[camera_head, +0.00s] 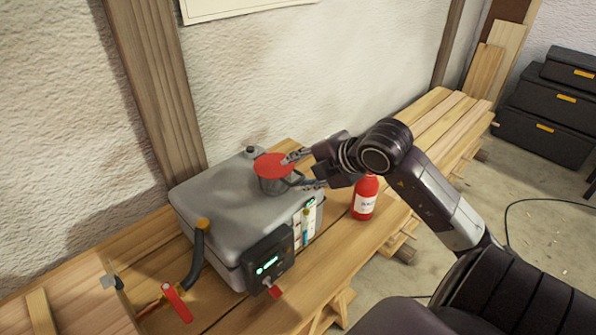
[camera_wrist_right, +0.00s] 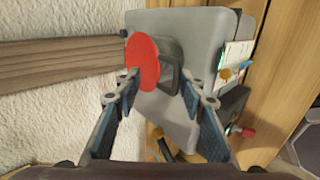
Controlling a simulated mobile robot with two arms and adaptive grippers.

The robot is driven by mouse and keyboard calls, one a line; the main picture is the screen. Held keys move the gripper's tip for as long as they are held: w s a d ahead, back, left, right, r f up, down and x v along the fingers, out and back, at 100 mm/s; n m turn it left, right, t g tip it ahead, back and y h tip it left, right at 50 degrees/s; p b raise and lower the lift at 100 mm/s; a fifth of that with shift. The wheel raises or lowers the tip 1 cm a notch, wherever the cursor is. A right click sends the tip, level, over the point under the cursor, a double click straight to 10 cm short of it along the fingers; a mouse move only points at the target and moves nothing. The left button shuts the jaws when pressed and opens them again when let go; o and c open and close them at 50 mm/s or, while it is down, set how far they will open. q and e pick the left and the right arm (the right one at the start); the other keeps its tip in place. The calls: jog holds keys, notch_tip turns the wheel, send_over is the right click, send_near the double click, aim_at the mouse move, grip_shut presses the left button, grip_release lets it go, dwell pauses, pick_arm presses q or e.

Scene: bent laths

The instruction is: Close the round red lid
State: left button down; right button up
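The round red lid (camera_head: 272,165) is at the top of a short dark cylinder (camera_head: 271,186) on the grey metal box (camera_head: 220,198). In the right wrist view the lid (camera_wrist_right: 143,62) is a red disc beside the dark cylinder (camera_wrist_right: 170,66); I cannot tell whether it sits flat on the rim. My right gripper (camera_head: 303,171) is open at the right of the lid and cylinder. In the right wrist view its fingers (camera_wrist_right: 160,84) are spread, the left tip overlapping the lid's lower edge; contact is unclear. My left gripper is not in view.
The box stands on a wooden plank bench (camera_head: 142,268). A red bottle (camera_head: 365,198) stands to its right. A dark hose (camera_head: 195,258) and a control panel with a green display (camera_head: 268,262) are on the front. A wall and wooden post (camera_head: 158,90) rise behind.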

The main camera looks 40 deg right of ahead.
jog(key=shift+r, duration=0.1)
jog(key=p+v, duration=0.3)
jog(key=v, duration=0.6)
jog(key=shift+p, duration=0.35)
